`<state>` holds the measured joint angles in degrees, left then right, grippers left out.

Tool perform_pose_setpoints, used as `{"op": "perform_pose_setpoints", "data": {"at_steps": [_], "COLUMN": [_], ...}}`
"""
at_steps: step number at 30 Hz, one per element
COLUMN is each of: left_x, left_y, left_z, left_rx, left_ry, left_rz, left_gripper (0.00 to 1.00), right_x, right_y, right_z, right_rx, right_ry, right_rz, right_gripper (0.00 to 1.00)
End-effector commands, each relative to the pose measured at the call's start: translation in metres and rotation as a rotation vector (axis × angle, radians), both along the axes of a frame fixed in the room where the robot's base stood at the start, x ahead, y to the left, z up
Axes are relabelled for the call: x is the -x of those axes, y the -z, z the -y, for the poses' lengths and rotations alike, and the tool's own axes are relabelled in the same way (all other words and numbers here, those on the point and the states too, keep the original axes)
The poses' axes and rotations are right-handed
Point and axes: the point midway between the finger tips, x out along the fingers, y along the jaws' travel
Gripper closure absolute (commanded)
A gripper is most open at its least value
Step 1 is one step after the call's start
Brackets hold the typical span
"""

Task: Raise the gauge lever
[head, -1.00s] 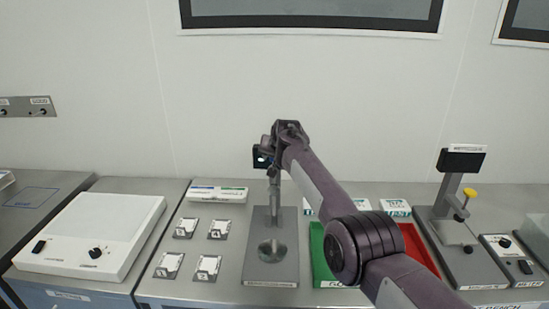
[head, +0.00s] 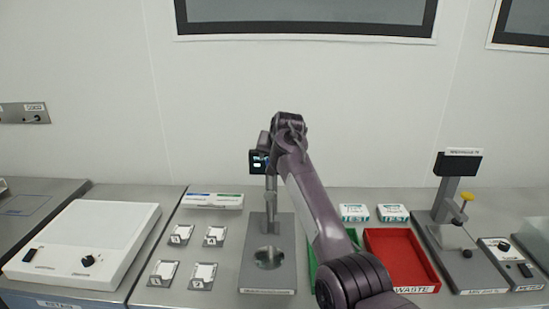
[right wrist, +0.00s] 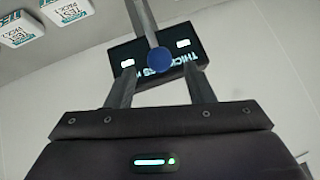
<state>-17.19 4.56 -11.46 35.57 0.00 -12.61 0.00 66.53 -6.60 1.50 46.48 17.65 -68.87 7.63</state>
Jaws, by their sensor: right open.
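The thickness gauge stands mid-bench in the head view, with a grey base (head: 268,278), an upright post and a small dark display (head: 257,161) at its top. My right arm partly covers it. In the right wrist view the gauge lever shows as a grey rod with a round blue knob (right wrist: 160,61), in front of the lit display (right wrist: 125,53). My right gripper (right wrist: 161,75) is open. Its two fingers stand on either side of the knob in that view, with visible gaps; depth is hard to judge. My left gripper is not in view.
Several small labelled cards (head: 203,276) lie left of the gauge. A red waste tray (head: 437,284) and a partly hidden green tray are to the right, with test packs (head: 393,213) behind. A second instrument (head: 446,205) with a yellow knob stands farther right.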

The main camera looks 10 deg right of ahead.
Motion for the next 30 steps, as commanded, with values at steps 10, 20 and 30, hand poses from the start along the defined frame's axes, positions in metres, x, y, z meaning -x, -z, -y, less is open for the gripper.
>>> {"op": "perform_pose_setpoints", "data": {"at_steps": [10, 20, 30], "left_x": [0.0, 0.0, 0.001], "left_y": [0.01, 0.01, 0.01], "left_z": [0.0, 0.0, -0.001], "left_rx": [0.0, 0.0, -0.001], "left_ry": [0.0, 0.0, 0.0], "left_rz": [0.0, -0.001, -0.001], "left_gripper": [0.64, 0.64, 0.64], "right_x": [0.016, 0.018, 0.098], "right_y": [-0.017, -0.012, 0.124], "right_z": [0.0, 0.001, 0.023], "right_rx": [0.002, 0.003, 0.073], "right_ry": [-0.001, -0.001, -0.071], "right_rz": [0.0, -0.005, -0.113], "right_gripper": [0.52, 0.52, 0.52]}}
